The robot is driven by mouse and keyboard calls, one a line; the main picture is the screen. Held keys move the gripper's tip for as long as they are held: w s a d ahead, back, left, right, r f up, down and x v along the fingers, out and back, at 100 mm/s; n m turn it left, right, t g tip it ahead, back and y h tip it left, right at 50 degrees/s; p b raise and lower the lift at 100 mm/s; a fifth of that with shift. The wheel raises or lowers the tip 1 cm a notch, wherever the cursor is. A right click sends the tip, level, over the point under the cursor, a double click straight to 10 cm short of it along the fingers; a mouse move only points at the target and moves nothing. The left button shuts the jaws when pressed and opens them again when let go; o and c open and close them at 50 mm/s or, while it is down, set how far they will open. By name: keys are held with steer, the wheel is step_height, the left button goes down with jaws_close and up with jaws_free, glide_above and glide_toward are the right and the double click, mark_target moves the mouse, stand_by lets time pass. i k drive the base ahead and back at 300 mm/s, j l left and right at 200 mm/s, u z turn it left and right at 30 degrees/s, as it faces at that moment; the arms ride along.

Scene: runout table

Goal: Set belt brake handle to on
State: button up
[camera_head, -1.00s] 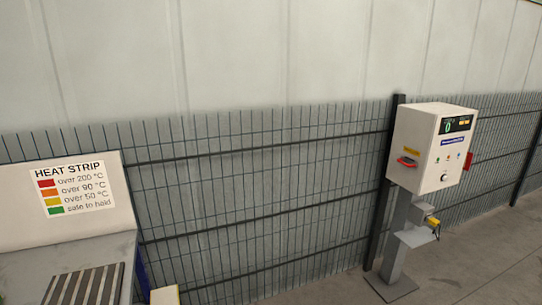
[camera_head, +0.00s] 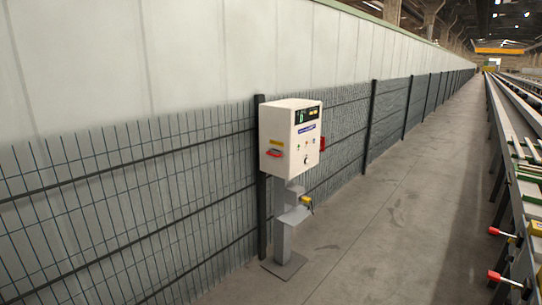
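I cannot read any on or off marking, nor tell which one is the belt brake handle. A white control box (camera_head: 290,137) on a grey post stands by the fence, with a red handle (camera_head: 274,153) on its left side and a small display on its front. My gripper is not in view.
A mesh fence (camera_head: 130,200) runs along the left and into the distance. The grey floor (camera_head: 400,190) between fence and runout table (camera_head: 508,130) is clear. The post's base plate (camera_head: 284,265) juts onto the floor.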

mark_target(272, 152)
steer(key=i+j+z, duration=0.2)
steer(key=i, duration=0.55)
steer(key=i+j+z, duration=0.2)
steer(key=i+j, duration=0.2)
steer(key=i, duration=0.35)
steer(key=i+j+z, duration=0.25)
steer(key=i+j, duration=0.2)
steer(key=i, duration=0.25)
steer(key=i+j+z, duration=0.2)
steer(key=i+j, duration=0.4)
steer(key=i, duration=0.05)
